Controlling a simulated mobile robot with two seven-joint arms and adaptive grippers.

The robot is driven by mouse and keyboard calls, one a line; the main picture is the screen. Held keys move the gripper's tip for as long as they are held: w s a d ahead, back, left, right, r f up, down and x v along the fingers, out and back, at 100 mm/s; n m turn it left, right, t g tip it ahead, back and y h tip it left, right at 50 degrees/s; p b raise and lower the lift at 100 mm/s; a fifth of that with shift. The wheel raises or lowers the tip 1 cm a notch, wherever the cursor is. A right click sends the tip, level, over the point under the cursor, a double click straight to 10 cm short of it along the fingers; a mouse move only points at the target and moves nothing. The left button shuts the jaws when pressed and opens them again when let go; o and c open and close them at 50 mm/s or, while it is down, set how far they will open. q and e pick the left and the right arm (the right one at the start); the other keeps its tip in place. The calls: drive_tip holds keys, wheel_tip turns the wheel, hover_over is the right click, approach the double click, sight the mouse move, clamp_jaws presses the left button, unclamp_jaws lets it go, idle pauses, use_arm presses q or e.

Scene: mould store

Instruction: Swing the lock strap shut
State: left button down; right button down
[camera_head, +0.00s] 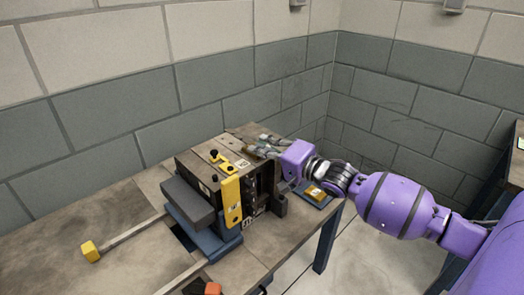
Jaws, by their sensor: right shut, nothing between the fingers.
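The dark mould block (200,163) stands on a blue base on the bench. A yellow strap (231,202) hangs upright along its near face; I cannot tell whether it is latched. A smaller yellow piece (242,163) lies on the block's top. My right gripper (262,147) reaches in from the right, on a purple arm. Its fingers are shut and empty, at the far right of the block's top; whether they touch it is unclear. My left gripper is not in view.
A grey block (187,203) sits at the mould's left. A small blue tray (314,199) with a brownish item lies near the bench's right edge. A bar with a yellow knob (91,251) sticks out left.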

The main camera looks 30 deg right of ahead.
sight(232, 156)
drive_tip(key=x, duration=0.7)
drive_tip(key=a, duration=0.2)
drive_tip(key=shift+s+a+f, duration=0.15)
drive_tip(key=shift+a+f, duration=0.1)
drive_tip(key=shift+f, duration=0.05)
drive_tip(key=shift+s+a+f+p, duration=0.2)
drive_tip(key=shift+a+p, duration=0.15)
drive_tip(key=shift+a, duration=0.3)
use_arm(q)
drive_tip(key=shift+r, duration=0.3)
use_arm(e)
drive_tip(key=shift+w, duration=0.1)
drive_tip(key=shift+w+a+f+n+g+y+b, duration=0.2)
drive_tip(key=shift+a+n+g+y+b, duration=0.2)
drive_tip(key=shift+n+y+b, duration=0.45)
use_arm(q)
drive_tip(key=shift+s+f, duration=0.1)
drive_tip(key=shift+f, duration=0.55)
use_arm(e)
drive_tip(key=shift+r+y, duration=0.15)
drive_tip(key=shift+y, duration=0.1)
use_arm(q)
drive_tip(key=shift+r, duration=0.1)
